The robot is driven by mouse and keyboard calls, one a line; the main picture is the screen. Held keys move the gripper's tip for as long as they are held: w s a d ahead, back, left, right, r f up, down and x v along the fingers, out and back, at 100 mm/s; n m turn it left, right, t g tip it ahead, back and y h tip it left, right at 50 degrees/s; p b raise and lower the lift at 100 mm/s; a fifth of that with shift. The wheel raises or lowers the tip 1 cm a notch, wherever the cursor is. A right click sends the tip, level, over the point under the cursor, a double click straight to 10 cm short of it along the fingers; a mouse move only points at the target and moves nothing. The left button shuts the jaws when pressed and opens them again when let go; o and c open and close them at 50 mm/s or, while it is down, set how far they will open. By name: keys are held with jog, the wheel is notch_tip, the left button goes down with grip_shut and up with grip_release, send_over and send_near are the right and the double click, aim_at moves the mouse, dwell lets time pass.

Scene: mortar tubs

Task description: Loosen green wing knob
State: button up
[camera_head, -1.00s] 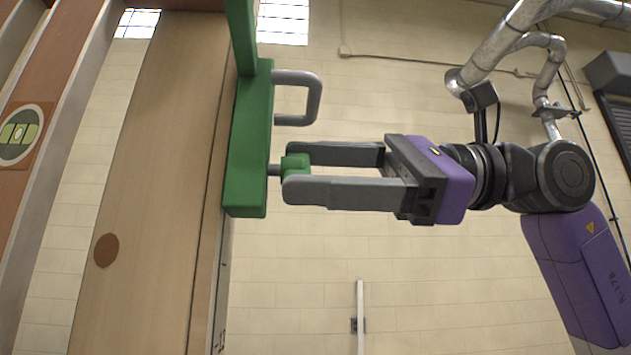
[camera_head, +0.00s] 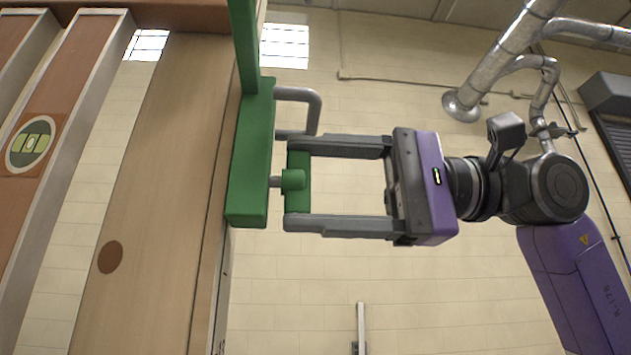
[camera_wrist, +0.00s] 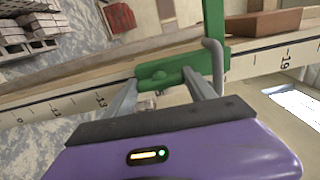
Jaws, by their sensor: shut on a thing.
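The green wing knob (camera_head: 294,181) sits on a short grey stem at the lower end of a green metal bracket (camera_head: 250,160). Its wing stands upright in the head view, with a finger at each end. My gripper (camera_head: 297,184) is shut on the knob, reaching in from the right. In the wrist view the knob (camera_wrist: 160,74) lies between the two fingertips (camera_wrist: 157,84), in front of the green bracket (camera_wrist: 214,35). The bracket is against a long pale board (camera_head: 150,170).
A grey bent handle (camera_head: 310,108) sticks out of the bracket just above the upper finger; it also shows in the wrist view (camera_wrist: 214,62). The board's edge carries number marks (camera_wrist: 60,105). A brick (camera_wrist: 262,22) and stacked pallets (camera_wrist: 30,35) lie beyond.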

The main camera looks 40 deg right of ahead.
dwell(0.3)
jog(key=o, duration=1.4)
jog(key=b+v, duration=0.1)
jog(key=v, duration=0.7)
jog(key=shift+a, duration=0.1)
